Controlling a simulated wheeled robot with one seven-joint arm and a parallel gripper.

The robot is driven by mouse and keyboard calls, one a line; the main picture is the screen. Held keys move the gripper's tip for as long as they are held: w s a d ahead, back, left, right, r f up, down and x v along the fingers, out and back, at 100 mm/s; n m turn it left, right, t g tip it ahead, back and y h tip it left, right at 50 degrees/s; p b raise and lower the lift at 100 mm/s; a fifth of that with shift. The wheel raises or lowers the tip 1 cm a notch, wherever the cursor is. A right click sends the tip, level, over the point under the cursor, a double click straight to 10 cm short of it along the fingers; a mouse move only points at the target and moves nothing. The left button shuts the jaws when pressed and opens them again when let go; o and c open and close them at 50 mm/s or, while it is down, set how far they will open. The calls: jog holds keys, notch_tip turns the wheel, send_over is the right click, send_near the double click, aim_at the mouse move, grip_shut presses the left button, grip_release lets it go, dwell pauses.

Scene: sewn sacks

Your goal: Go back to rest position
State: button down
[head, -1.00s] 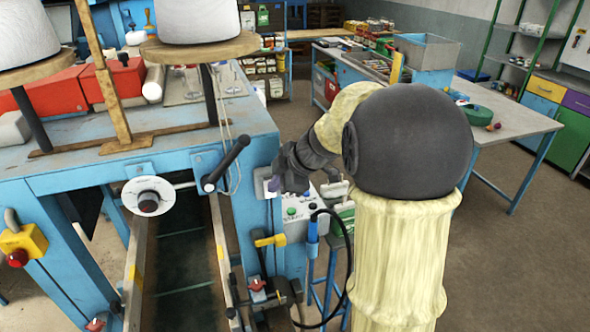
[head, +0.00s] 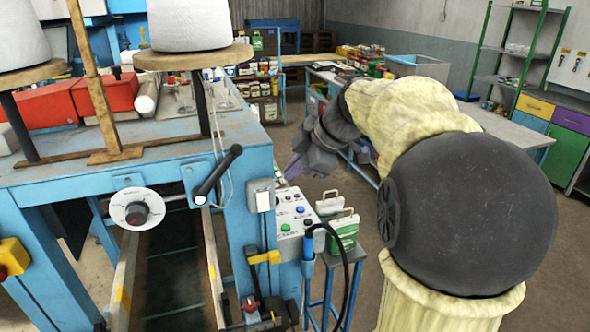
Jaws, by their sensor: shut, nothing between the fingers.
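My gripper (head: 291,169) shows near the middle of the head view, at the end of my cream-sleeved arm. Its dark wrist is above and behind the control box (head: 291,221), and its fingertips point down and left, close to the right side of the blue machine (head: 235,165). The fingers are shut and hold nothing. Whether the fingertips touch anything cannot be told.
A small blue stand (head: 344,256) beside the control box bears green-and-white containers (head: 344,229). A black lever (head: 217,175) juts from the machine's front. A workbench (head: 510,130) stands behind my arm. The floor (head: 555,265) at right is open.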

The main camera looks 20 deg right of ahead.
jog(key=s+a+f+m+g+h, duration=0.1)
jog(key=s+f+m, duration=0.4)
jog(key=f, duration=0.3)
jog(key=s+a+f+m+g+h, duration=0.1)
jog(key=s+a+f+m+h, duration=0.1)
jog(key=s+f+m, duration=0.3)
jog(key=s+a+f+m+g+h, duration=0.1)
jog(key=s+f+m, duration=0.4)
jog(key=f, duration=0.6)
jog(key=shift+s+a+f+m+h, duration=0.3)
jog(key=shift+s+a+m+h, duration=0.1)
jog(key=shift+a+m, duration=0.3)
